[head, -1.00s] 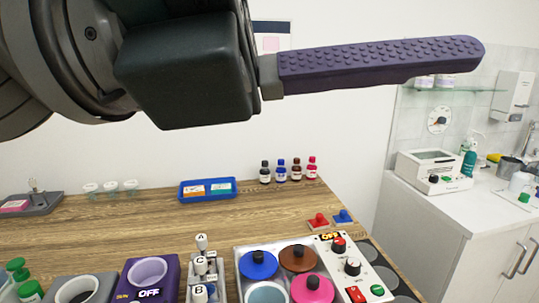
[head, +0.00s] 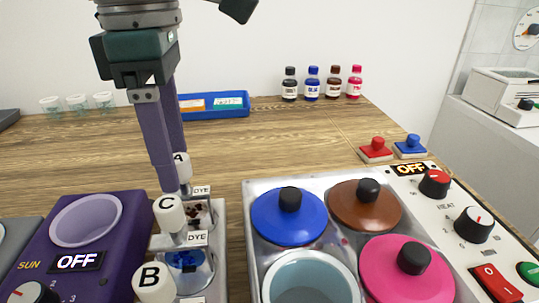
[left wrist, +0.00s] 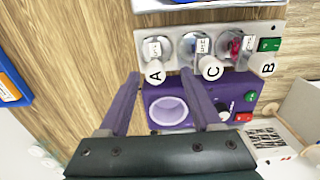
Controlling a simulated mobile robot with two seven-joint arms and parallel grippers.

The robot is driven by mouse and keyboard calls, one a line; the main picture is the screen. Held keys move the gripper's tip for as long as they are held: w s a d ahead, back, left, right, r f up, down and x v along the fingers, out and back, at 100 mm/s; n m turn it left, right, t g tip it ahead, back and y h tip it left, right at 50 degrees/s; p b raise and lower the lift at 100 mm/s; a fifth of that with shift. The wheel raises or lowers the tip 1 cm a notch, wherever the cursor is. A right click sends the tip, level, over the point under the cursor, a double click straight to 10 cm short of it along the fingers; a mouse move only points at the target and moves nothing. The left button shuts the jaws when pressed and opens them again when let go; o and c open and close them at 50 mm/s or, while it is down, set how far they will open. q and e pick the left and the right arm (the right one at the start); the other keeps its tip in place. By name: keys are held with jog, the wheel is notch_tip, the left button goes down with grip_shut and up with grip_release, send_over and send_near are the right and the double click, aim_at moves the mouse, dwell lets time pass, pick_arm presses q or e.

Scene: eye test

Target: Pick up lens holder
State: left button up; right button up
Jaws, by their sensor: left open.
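Three white-handled lens holders stand in a grey metal rack (head: 218,250), with round clear lenses and DYE labels. Holder A (head: 181,165) is at the back, holder C (head: 169,212) in the middle and holder B (head: 153,281) in front. My left gripper (head: 176,172) is open and empty, pointing down over the rack's back end. In the left wrist view, the left gripper (left wrist: 161,73) has its fingers on either side of A's handle (left wrist: 155,72), with C's handle (left wrist: 211,69) just outside the right finger. I cannot tell whether they touch. My right gripper is not in view.
A purple heater (head: 120,215) with a round cup, marked OFF, stands left of the rack. A dye bath unit (head: 405,178) with coloured lids stands right. A blue tray (head: 247,104) and several bottles (head: 312,85) are behind. The wooden table (head: 270,150) is clear between.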

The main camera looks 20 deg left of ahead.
aim_at(185, 184)
pick_arm(q)
jog(key=f, duration=0.5)
jog(key=shift+w+f, duration=0.25)
jog(key=shift+w, duration=0.05)
jog(key=shift+c, duration=0.2)
grip_shut()
